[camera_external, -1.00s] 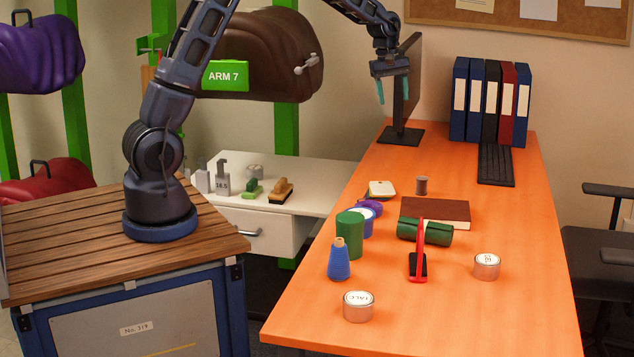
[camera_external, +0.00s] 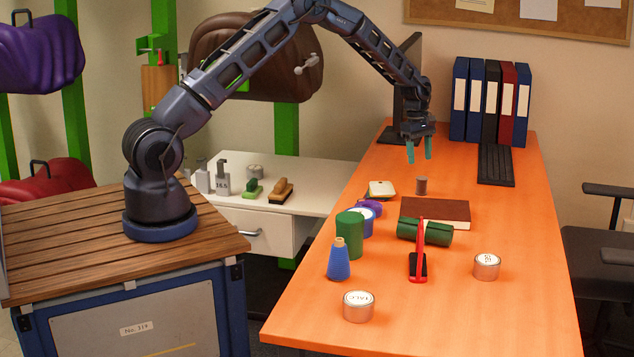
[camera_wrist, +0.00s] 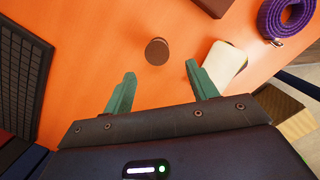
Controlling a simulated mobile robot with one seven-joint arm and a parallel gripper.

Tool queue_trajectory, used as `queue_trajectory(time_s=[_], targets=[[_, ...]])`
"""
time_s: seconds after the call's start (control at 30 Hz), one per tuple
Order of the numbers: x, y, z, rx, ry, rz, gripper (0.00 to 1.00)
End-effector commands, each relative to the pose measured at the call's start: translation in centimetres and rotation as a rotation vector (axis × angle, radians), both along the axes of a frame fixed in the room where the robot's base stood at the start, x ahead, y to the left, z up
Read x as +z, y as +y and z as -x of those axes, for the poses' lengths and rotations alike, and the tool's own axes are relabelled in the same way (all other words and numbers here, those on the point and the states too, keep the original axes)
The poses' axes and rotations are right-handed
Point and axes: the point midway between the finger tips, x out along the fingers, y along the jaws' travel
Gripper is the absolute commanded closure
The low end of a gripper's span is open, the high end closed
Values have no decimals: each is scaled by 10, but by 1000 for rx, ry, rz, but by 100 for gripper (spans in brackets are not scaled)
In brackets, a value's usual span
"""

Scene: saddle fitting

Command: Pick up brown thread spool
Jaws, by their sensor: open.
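The brown thread spool (camera_external: 421,185) stands upright on the orange table, behind the dark brown book. In the wrist view the spool (camera_wrist: 157,51) is seen from above, ahead of and between the fingertips, with orange table around it. My gripper (camera_external: 419,152) is open and empty, with its teal fingers pointing down above the spool and a little toward the back. In the wrist view my gripper (camera_wrist: 160,70) shows both fingers apart, with nothing between them touching.
A white rounded object (camera_external: 381,188) lies left of the spool, near a purple rolled strap (camera_external: 371,207). The dark brown book (camera_external: 436,212) lies just in front. A monitor (camera_external: 408,85) stands behind my gripper. A keyboard (camera_external: 496,165) and several binders (camera_external: 490,100) are to the right.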

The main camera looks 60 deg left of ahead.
Motion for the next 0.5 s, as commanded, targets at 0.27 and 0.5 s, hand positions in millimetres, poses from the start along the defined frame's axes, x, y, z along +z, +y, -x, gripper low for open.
queue_trajectory(time_s=[0.27,0.5], targets=[[-39,-5,0,0,3,0,42],[-53,-8,-2,-1,1,1,42]])
